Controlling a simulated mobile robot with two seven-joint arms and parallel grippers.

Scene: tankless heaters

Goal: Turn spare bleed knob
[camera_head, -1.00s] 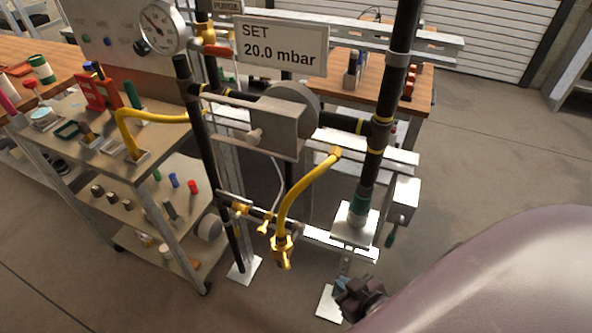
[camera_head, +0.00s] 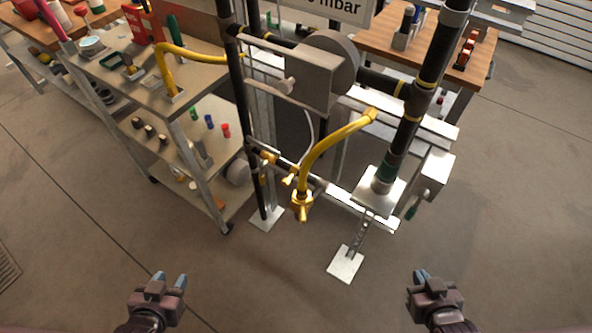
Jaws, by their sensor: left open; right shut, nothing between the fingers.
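The pipe rig stands at the centre with a grey regulator box (camera_head: 305,80) that has a small knob (camera_head: 285,87) on its front. A yellow hose (camera_head: 325,142) hangs down to a brass fitting (camera_head: 302,204). A small brass wing-shaped handle (camera_head: 289,180) sits on the lower pipe beside it. I cannot tell which of these parts is the spare bleed knob. My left gripper (camera_head: 170,281) is open and empty at the lower left, in front of the rig. My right gripper (camera_head: 420,276) is shut and empty at the lower right, apart from the rig.
A shelf cart (camera_head: 205,185) with small parts stands left of the rig. A wooden bench (camera_head: 385,30) is behind it. White foot plates (camera_head: 346,264) and a grey box with a green handle (camera_head: 434,173) are obstacles. The floor between my grippers is clear.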

